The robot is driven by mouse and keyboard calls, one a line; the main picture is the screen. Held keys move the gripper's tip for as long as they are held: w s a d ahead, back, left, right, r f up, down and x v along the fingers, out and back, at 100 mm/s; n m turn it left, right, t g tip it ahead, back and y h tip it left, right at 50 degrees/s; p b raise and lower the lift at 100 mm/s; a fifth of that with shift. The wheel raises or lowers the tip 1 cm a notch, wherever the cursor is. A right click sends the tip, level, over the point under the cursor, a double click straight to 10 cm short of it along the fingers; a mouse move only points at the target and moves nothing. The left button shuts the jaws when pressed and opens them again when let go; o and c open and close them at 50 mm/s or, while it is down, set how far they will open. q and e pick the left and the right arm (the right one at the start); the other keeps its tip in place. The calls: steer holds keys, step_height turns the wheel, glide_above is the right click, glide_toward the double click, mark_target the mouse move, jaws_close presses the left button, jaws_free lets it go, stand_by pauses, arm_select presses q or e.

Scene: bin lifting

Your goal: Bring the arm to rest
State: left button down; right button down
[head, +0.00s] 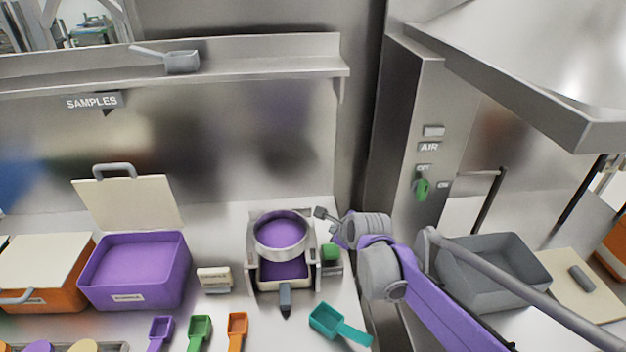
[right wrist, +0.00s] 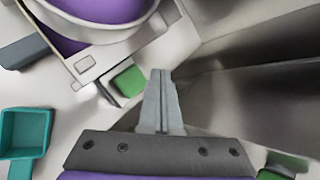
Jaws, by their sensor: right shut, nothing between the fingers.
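My right arm comes in from the lower right in the head view. My right gripper (head: 322,214) is shut and empty, in the air at the right edge of the sieve device (head: 284,231). In the right wrist view my gripper's fingertips (right wrist: 161,73) are together, with a green button (right wrist: 129,82) to their left. The same green button (head: 330,252) shows below the gripper in the head view. My left gripper is not in view.
A purple open bin (head: 138,270) and an orange bin (head: 45,280) stand at left. Coloured scoops lie in front, with a teal scoop (head: 338,325) near my arm. A grey bin (head: 495,280) stands behind my right arm. A wall shelf (head: 250,65) holds a grey scoop (head: 182,62).

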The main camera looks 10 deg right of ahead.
steer(key=s+d+f+n+g, duration=0.1)
steer(key=s+f+n, duration=0.1)
steer(key=s+n, duration=0.6)
steer(key=s+d+f+n+g+h, duration=0.1)
steer(key=s+d+f+n, duration=0.1)
steer(key=s+n, duration=0.6)
steer(key=s+d+f+n+g, duration=0.1)
steer(key=s+d+f+n, duration=0.1)
steer(key=s+n, duration=0.6)
steer(key=s, duration=0.6)
steer(key=shift+s+d+n+h, duration=0.2)
steer(key=shift+s+n+h, duration=0.15)
steer(key=shift+n+h, duration=0.05)
steer(key=shift+w, duration=0.1)
